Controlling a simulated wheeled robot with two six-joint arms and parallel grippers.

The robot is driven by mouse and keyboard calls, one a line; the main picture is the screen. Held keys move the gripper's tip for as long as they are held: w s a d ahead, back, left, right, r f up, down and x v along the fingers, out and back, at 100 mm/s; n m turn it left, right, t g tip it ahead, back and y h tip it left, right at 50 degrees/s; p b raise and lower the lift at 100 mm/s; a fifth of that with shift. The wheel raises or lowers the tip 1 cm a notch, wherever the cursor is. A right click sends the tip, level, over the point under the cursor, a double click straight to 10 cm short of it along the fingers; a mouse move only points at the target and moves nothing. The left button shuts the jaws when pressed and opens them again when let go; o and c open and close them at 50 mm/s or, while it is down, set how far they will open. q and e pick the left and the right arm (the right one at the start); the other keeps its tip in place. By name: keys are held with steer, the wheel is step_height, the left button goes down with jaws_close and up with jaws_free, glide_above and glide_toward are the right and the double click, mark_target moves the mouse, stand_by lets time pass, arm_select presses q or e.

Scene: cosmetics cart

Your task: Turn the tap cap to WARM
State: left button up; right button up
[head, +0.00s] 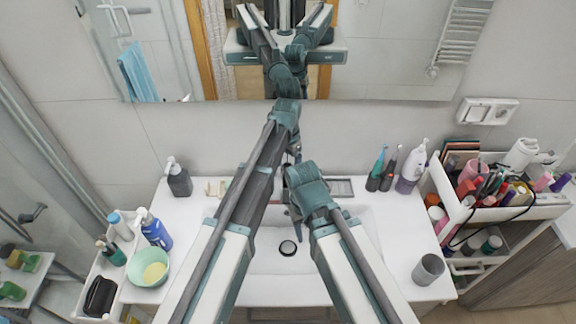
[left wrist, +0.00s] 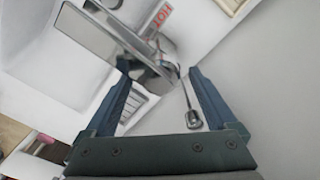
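In the left wrist view the tap's chrome body (left wrist: 105,42) runs from the upper left to between my left fingers. A red label (left wrist: 159,20) reading HOT shows behind it. My left gripper (left wrist: 160,68) is open, with its fingers on either side of the chrome end; I cannot tell whether they touch it. In the head view my left arm reaches to the wall side of the basin, and its fingers are mostly hidden. My right arm's wrist (head: 306,187) is over the back of the basin; its fingers are hidden. The tap is largely hidden behind my arms there.
A dark soap bottle (head: 179,178) stands at the back left. Bottles (head: 411,168) stand at the back right, beside a full cosmetics cart (head: 515,213). A grey cup (head: 428,270) stands front right. A mirror hangs behind.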

mark_target(288, 164)
arm_select(q)
steer(key=shift+r, duration=0.15)
step_height(288, 164, up, 14)
steer(key=p, duration=1.3)
steer(key=shift+f+p, duration=0.25)
steer(key=shift+p, duration=0.15)
steer(key=shift+d, duration=0.1)
